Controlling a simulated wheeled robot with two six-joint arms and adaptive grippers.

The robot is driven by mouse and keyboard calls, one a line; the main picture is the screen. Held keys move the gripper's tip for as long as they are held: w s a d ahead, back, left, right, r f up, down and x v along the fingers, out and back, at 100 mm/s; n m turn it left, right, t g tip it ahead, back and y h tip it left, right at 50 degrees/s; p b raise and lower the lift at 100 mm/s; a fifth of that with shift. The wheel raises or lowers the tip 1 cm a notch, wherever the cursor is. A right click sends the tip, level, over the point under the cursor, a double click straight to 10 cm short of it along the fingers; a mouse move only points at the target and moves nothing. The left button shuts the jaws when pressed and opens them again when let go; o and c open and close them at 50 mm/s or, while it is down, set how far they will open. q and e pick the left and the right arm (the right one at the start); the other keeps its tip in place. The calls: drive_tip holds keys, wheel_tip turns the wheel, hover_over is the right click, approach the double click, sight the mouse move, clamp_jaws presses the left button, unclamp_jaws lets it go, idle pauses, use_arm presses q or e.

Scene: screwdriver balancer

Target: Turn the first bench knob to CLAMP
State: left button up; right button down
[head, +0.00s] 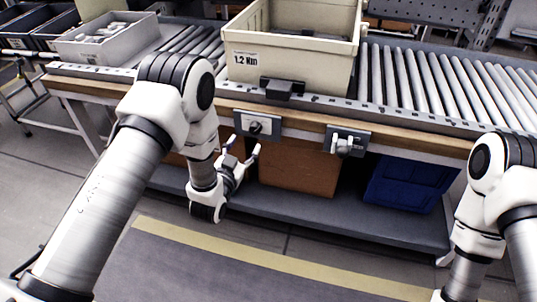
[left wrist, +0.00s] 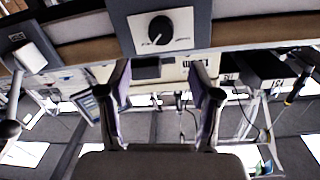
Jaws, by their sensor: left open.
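The first bench knob (head: 256,127) is a black round knob on a pale plate in a grey housing, on the wooden front edge of the bench. In the left wrist view the knob (left wrist: 160,29) sits at the top middle; a white mark shows on it, and its labels are too small to read. My left gripper (head: 242,147) is open and empty, just below and in front of the knob, apart from it. Its two fingers (left wrist: 162,88) also show spread in the left wrist view, with the knob beyond them. My right arm shows at the right, its gripper out of frame.
A second panel with a pale lever (head: 347,142) is to the right of the knob. A cream crate (head: 290,65) marked 1.2 Nm stands on the roller conveyor (head: 440,82) above. A brown box (head: 300,167) and a blue bin (head: 402,185) sit on the lower shelf.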

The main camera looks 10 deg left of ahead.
sight(254, 131)
use_arm(q)
drive_tip(key=w, duration=0.2)
drive_tip(key=w+b, duration=0.1)
drive_tip(key=w, duration=0.2)
drive_tip(key=w+f, duration=0.1)
drive_tip(key=w, duration=0.2)
drive_tip(key=shift+w+d+f, duration=0.1)
drive_tip(key=shift+w+d, duration=0.05)
drive_tip(key=shift+w, duration=0.05)
drive_tip(key=c, duration=1.1)
